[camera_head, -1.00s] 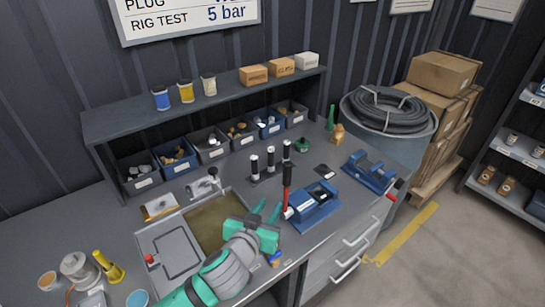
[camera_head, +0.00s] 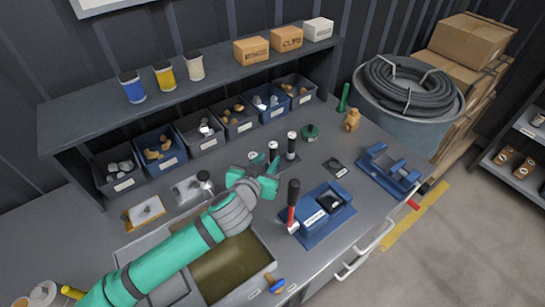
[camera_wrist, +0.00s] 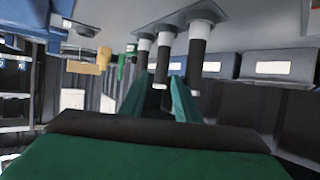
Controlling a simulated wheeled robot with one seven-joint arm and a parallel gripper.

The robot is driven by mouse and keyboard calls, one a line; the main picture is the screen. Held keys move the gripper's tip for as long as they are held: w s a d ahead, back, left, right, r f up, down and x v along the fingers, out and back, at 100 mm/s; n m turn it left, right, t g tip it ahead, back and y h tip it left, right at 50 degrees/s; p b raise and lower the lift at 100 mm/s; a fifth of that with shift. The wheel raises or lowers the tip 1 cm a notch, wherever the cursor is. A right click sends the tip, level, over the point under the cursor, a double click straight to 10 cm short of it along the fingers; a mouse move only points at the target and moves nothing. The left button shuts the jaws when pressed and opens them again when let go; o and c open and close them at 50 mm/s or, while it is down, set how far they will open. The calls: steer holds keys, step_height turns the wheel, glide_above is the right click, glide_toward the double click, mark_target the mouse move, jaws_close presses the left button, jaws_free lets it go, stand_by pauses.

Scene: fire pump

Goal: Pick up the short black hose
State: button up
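Three black hose pieces with pale bands stand upright in a row on a small plate. All appear upside down in the wrist view, including the middle hose (camera_wrist: 163,62) and the nearest hose (camera_wrist: 199,60). I cannot tell which is the short one. My gripper (camera_head: 265,164) is open in front of the row. In the wrist view a hose end shows between its fingers (camera_wrist: 161,84); contact is not visible.
Behind stand the parts bins (camera_head: 203,131) under a shelf (camera_head: 110,112). A blue fixture with a red lever (camera_head: 292,205) is close on the right, a sunken tray (camera_head: 225,275) in front. A blue vise (camera_head: 388,170) and a coiled hose (camera_head: 408,85) are farther right.

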mark_target(272, 154)
steer(key=shift+x, duration=1.55)
steer(key=shift+a+x, duration=0.2)
steer(key=shift+x, duration=2.1)
steer(key=shift+s, duration=0.1)
jaws_close()
